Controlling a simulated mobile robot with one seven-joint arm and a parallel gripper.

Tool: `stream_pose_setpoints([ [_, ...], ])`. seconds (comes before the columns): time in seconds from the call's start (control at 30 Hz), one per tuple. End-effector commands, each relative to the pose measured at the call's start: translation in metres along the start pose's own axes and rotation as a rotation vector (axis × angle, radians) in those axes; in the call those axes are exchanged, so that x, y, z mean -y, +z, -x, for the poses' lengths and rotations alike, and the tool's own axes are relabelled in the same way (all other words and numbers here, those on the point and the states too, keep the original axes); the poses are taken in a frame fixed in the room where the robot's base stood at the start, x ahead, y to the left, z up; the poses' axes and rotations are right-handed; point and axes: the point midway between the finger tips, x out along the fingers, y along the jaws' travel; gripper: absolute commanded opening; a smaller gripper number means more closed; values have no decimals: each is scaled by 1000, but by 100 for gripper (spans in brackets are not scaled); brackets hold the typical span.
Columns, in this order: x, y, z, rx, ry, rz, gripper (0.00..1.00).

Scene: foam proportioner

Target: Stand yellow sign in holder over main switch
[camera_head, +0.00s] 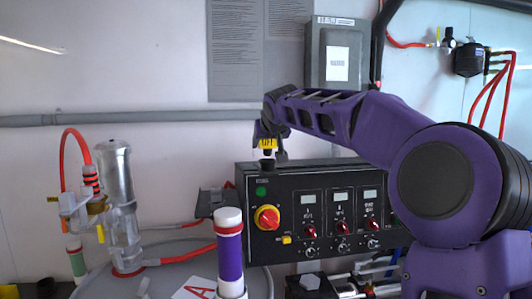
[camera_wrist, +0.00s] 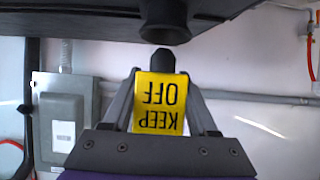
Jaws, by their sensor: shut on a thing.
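The yellow sign (camera_head: 267,143) is upright in the head view, just above the control panel's left end. In the wrist view the yellow sign (camera_wrist: 160,104) reads "KEEP OFF" upside down, with a black foot at one end. My gripper (camera_head: 268,138) is shut on the sign; the wrist view shows my gripper's fingers (camera_wrist: 162,100) on either side of it. The black holder (camera_head: 267,165) stands on the panel's top edge, above the red main switch (camera_head: 267,217). The holder (camera_wrist: 166,22) lines up with the foot in the wrist view; whether they touch is unclear.
The black control panel (camera_head: 320,185) carries dials and small displays. A grey box (camera_head: 338,55) hangs on the wall behind my arm. A white and purple cylinder (camera_head: 229,250) stands in front, left of the panel, and a clear cylinder with a red hose (camera_head: 118,195) farther left.

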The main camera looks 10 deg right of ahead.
Motion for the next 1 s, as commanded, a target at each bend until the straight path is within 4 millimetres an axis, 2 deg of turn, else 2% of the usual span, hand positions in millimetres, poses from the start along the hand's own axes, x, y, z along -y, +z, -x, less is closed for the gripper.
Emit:
stream_pose_setpoints([
  [0.03,-1,9,-5,2,1,0,6],
  [0.13,0,18,-10,1,1,0,6],
  [0.37,0,21,-12,-1,0,0,6],
  [0.4,0,22,-12,-1,0,0,61],
  [0.57,0,21,-12,-1,0,0,89],
  [0.87,0,21,-11,-1,1,0,89],
  [1.0,-2,20,-1,-3,3,-1,89],
])
